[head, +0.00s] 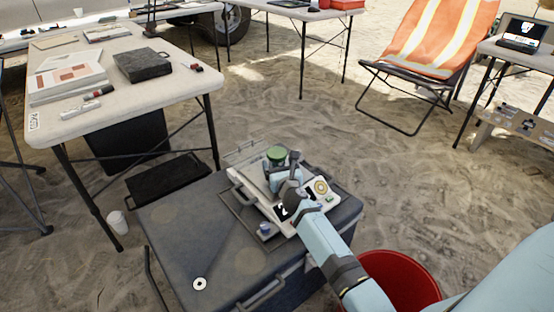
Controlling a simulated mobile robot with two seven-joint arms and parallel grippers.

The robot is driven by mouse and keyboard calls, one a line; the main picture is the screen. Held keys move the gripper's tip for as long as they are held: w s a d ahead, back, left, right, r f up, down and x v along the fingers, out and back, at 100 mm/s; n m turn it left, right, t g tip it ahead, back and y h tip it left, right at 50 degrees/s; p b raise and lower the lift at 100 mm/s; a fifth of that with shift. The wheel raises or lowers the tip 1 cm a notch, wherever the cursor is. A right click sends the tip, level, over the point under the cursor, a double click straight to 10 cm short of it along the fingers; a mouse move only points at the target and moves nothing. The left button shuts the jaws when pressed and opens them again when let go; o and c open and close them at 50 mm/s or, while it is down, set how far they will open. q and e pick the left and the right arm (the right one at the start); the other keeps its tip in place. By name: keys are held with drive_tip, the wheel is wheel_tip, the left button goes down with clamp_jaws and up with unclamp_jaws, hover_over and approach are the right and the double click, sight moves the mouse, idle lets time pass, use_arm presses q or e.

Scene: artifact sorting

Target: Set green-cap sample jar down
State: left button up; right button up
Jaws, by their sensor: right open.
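The green-cap sample jar (277,154) stands upright on the pale device (262,198), which looks like a scale, on top of the dark grey case. My right gripper (278,172) is at the jar, on its near side, with its arm coming in from the lower right. Its jaws are open, and the hand hides part of the jar's body. Whether the fingers still touch the jar cannot be told. My left gripper is not in view.
The dark grey case (180,240) has clear space on its left and front, with a small white ring (199,284) near the front. A red bucket (408,275) stands beside it. A white table (130,92) with papers is at upper left. An orange folding chair (436,40) is at upper right.

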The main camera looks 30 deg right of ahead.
sight(279, 165)
drive_tip(key=p+v, duration=0.1)
drive_tip(key=v, duration=0.4)
drive_tip(key=shift+r, duration=0.1)
idle(0.3)
